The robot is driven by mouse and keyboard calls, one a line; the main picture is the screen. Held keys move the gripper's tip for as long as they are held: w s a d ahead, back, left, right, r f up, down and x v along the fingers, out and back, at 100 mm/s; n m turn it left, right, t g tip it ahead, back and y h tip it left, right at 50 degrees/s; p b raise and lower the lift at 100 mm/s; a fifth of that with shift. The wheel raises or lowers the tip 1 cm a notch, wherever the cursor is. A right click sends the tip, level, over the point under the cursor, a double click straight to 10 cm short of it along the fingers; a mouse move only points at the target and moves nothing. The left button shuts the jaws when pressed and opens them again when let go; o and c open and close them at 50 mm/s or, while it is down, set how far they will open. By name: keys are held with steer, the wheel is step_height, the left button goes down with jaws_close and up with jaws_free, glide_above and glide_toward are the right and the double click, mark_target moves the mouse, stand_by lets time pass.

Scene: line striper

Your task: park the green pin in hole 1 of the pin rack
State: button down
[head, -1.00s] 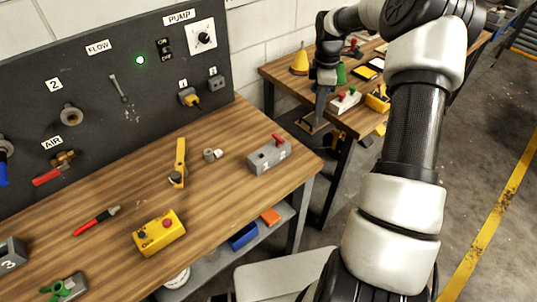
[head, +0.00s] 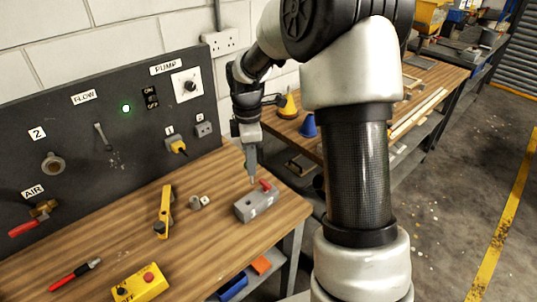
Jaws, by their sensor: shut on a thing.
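A grey block (head: 257,207) with a dark hole in its top lies near the right edge of the bench; I take it for the pin rack. A red-handled pin (head: 266,186) stands at its far right end. My gripper (head: 252,181) points down just above the block, left of the red pin. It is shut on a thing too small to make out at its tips. I cannot read which hole is number 1.
Left of the block lie a small grey fitting (head: 199,202), a yellow-handled tool (head: 164,211), a yellow button box (head: 141,284) and a red pen-like tool (head: 75,273). The dark panel (head: 75,140) stands behind. A second table (head: 440,77) with cones is beyond my arm.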

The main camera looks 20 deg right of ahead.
steer(key=f+b, duration=0.1)
steer(key=a+f+b, duration=0.1)
steer(key=f+b, duration=0.1)
steer(key=s+f+b, duration=0.1)
steer(key=f, duration=0.1)
steer(key=shift+a+f, duration=0.2)
steer(key=shift+a, duration=0.2)
steer(key=shift+f+b, duration=1.7)
steer(key=shift+f, duration=1.1)
stand_by(2.6)
steer(key=c, duration=1.7)
jaws_free()
steer(key=shift+o, duration=0.4)
steer(key=shift+o, duration=1.2)
steer(key=shift+r, duration=0.15)
